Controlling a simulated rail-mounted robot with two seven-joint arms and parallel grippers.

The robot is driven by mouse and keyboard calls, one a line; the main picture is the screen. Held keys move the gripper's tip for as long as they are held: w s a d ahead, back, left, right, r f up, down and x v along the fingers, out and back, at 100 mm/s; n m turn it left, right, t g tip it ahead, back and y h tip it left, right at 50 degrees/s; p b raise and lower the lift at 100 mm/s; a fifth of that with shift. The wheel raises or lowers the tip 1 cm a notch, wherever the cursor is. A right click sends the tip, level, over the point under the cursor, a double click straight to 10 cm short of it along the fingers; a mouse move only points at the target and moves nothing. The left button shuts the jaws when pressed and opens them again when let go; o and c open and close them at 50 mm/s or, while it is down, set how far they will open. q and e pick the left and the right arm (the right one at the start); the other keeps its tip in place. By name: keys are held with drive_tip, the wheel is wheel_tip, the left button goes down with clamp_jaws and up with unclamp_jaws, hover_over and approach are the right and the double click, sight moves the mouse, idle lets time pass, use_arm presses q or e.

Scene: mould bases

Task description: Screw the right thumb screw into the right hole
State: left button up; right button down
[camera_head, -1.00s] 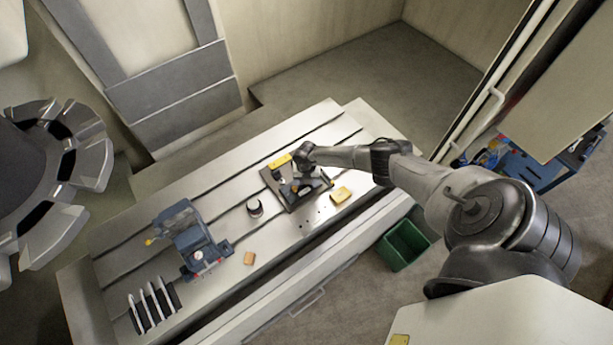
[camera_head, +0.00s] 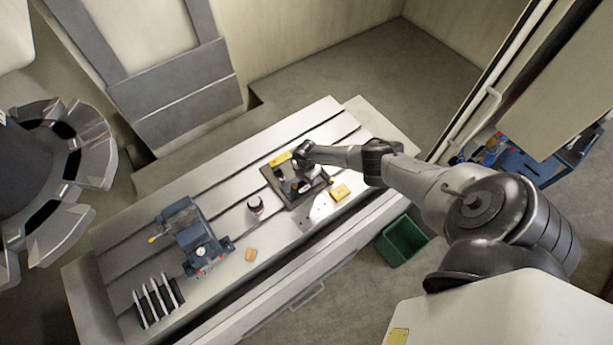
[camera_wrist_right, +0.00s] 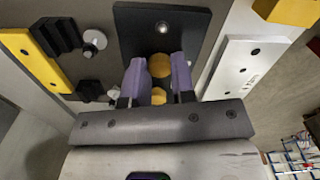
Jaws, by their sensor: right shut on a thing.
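My right gripper (camera_head: 302,160) is over the dark mould base (camera_head: 276,181), at its far edge in the head view. In the right wrist view its two purple fingers (camera_wrist_right: 158,82) are shut on a brass-coloured thumb screw (camera_wrist_right: 159,66). The dark plate (camera_wrist_right: 200,22) of the base lies behind the fingers. A small round pale feature shows on that plate above the thumb screw; I cannot tell whether it is a hole or a screw. The tip of the held thumb screw is hidden. My left gripper is not in view.
A yellow bar (camera_wrist_right: 35,55), a silver knob (camera_wrist_right: 94,40) and a white drilled plate (camera_wrist_right: 242,62) lie close around the gripper. A yellow block (camera_head: 340,192), a dark round part (camera_head: 255,204) and a blue vise (camera_head: 188,235) stand on the slotted table. A green bin (camera_head: 403,241) is below.

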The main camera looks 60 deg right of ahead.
drive_tip(key=shift+m, duration=0.6)
drive_tip(key=c, duration=0.9)
unclamp_jaws()
drive_tip(key=shift+o, duration=0.2)
drive_tip(key=shift+r, duration=2.5)
